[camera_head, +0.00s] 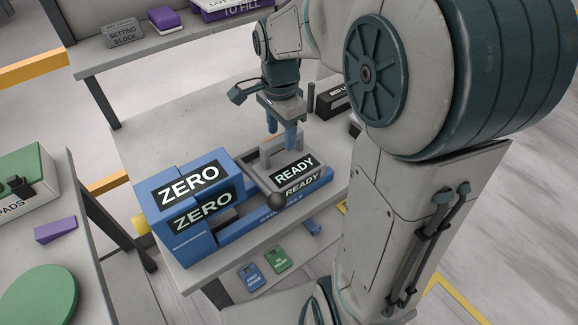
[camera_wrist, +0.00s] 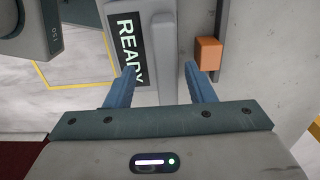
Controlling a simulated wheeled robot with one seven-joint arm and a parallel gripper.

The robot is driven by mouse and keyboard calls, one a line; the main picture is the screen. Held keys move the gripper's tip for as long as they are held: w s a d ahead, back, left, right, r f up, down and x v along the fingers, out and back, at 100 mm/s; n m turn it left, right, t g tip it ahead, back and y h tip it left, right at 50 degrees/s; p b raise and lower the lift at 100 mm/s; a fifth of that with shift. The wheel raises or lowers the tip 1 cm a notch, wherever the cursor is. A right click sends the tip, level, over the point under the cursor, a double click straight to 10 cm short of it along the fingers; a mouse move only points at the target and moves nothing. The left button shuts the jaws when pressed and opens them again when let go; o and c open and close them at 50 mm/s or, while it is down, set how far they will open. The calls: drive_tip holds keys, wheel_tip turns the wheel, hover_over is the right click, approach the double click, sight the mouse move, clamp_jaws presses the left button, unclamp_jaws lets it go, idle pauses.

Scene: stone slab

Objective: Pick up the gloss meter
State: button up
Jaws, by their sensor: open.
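A grey block with a raised handle and a black READY label (camera_head: 294,170) sits at the right end of a blue base (camera_head: 262,225) on the slab table; I take it to be the gloss meter. It also shows in the wrist view, with its READY label (camera_wrist: 130,45) and grey handle bar (camera_wrist: 167,60). My gripper (camera_head: 282,138) points down just above the handle, open. In the wrist view its blue fingers (camera_wrist: 160,85) appear on either side of the handle bar. I cannot tell whether they touch it.
A blue ZERO box (camera_head: 188,195) stands at the base's left end. A dark ball (camera_head: 276,201) is at the base's front. A black labelled box (camera_head: 333,99) lies behind, to the right. An orange block (camera_wrist: 208,54) is close to the right finger in the wrist view. A shelf (camera_head: 150,46) runs behind.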

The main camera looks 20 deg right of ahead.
sight(282, 137)
drive_tip(key=f, duration=0.2)
drive_tip(key=w+f, duration=0.1)
drive_tip(key=f, duration=0.1)
drive_tip(key=shift+d+f, duration=0.1)
drive_tip(key=shift+d, duration=0.1)
drive_tip(key=shift+f, duration=0.5)
clamp_jaws()
